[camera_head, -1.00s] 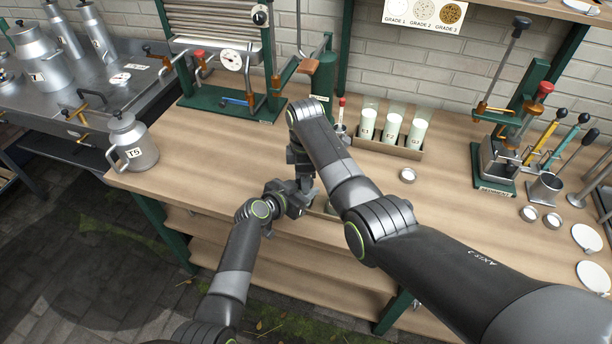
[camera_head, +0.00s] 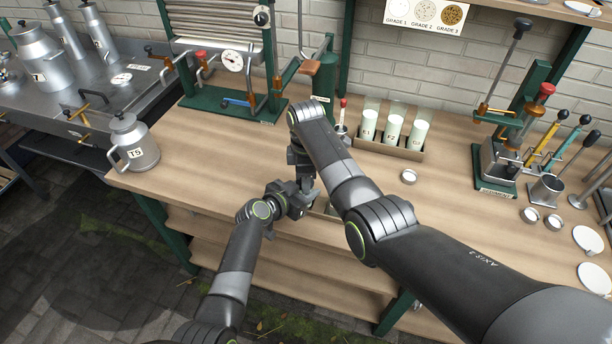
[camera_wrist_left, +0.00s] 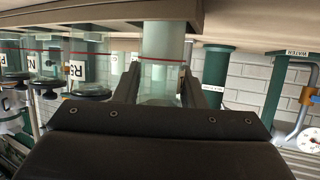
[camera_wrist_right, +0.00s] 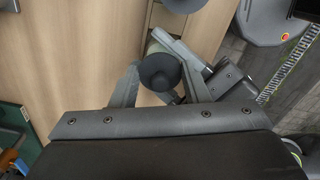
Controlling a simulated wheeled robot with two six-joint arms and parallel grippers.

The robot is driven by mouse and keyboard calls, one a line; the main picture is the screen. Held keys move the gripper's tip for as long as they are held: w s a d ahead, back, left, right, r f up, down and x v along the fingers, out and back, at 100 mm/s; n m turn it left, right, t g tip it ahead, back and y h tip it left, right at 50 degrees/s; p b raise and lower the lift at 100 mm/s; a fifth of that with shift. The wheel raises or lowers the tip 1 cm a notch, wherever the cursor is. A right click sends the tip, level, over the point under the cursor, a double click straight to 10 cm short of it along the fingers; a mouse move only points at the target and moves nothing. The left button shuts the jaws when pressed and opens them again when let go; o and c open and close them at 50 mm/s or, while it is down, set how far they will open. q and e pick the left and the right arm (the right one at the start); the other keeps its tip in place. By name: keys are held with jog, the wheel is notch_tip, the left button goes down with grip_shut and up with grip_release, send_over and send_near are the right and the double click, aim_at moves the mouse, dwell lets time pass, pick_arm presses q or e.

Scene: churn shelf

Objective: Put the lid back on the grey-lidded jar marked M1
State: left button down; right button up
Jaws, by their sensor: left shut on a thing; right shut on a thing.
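My right gripper (camera_head: 302,172) points down at the bench's front edge. In the right wrist view its fingers (camera_wrist_right: 158,88) are shut on a round dark grey lid (camera_wrist_right: 160,72). A pale jar (camera_wrist_left: 163,42) shows in the left wrist view, where picture up is reversed. My left gripper (camera_head: 296,194) comes in low from the side, and its fingers (camera_wrist_left: 160,90) are shut on this jar's glass. In the right wrist view the lid covers most of the jar's top; I cannot tell whether they touch. No M1 mark is readable; my arms hide the jar in the head view.
A grey can marked T5 (camera_head: 132,144) stands at the bench's left end. Presses line the back. Bench (camera_head: 220,150) is bare left of my grippers.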

pick_arm(q)
jog(key=shift+d+r, duration=0.15)
jog(key=shift+r, duration=0.05)
pick_arm(e)
jog(key=shift+s+d+f, duration=0.1)
jog(key=shift+d+f, duration=0.1)
jog(key=shift+f, duration=0.3)
jog(key=o, duration=0.6)
jog(key=shift+c, duration=0.2)
jog(key=shift+o, duration=0.3)
pick_arm(q)
jog(key=shift+r, duration=0.1)
pick_arm(e)
jog(key=shift+a, duration=0.1)
jog(key=shift+r, duration=0.1)
pick_arm(q)
jog(key=shift+w, duration=0.1)
pick_arm(e)
notch_tip(320, 180, up, 3)
jog(key=shift+f, duration=0.1)
pick_arm(q)
jog(key=shift+f, duration=0.2)
pick_arm(e)
jog(key=shift+r, duration=0.65)
jog(key=c, duration=0.8)
jog(key=shift+o, duration=0.2)
jog(key=shift+f, duration=0.35)
